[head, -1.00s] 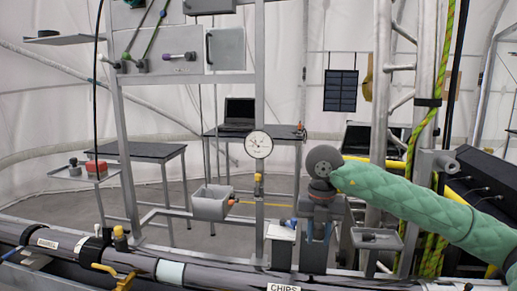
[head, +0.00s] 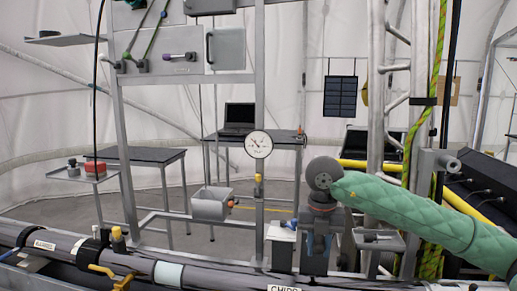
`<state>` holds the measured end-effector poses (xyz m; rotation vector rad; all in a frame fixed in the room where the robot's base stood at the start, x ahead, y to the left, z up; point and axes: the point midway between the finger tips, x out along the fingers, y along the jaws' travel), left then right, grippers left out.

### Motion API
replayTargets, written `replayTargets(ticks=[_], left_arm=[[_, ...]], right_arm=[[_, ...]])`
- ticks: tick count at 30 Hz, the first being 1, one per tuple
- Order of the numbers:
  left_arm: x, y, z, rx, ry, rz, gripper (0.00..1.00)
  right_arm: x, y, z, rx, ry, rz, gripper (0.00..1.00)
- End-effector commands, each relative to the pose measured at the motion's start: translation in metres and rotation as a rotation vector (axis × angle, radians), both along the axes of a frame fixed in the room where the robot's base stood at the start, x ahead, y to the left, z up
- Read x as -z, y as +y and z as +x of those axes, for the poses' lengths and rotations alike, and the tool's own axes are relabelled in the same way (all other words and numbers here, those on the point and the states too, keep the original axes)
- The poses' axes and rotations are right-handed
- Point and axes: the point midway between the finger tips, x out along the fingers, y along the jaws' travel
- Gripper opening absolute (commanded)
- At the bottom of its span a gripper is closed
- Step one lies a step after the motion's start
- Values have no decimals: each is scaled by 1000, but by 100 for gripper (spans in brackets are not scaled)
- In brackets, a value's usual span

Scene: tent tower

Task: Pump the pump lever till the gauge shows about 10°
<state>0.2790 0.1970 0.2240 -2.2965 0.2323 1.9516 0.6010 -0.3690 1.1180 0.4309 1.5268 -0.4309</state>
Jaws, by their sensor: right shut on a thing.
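The round white gauge (head: 259,144) is mounted on the grey upright post in the middle of the head view. Its dark needle and marks are too small to read exactly. My right gripper (head: 318,246) points down, right of and below the gauge, in front of a dark grey box-shaped unit (head: 314,264). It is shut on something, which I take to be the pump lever. The lever itself is hidden behind the fingers and wrist, so its angle cannot be told. My left gripper is not in view.
A grey open bin (head: 211,204) hangs left of the post. A small grey tray (head: 378,240) is just right of my gripper. A large horizontal pipe (head: 140,262) with yellow-handled valves crosses the front. A laptop (head: 238,117) stands on a table behind.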

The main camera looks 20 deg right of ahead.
Motion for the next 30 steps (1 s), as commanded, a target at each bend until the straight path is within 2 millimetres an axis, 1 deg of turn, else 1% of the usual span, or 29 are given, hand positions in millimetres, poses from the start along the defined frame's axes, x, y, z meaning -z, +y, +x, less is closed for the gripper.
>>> replayTargets(ticks=[1,6,14,30], left_arm=[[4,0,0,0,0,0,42],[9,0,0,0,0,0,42],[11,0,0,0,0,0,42],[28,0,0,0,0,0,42]], right_arm=[[6,0,-1,0,3,-1,3],[12,1,-2,-1,3,-1,4],[15,1,-2,-1,3,-1,3],[37,1,-1,0,4,0,3]])
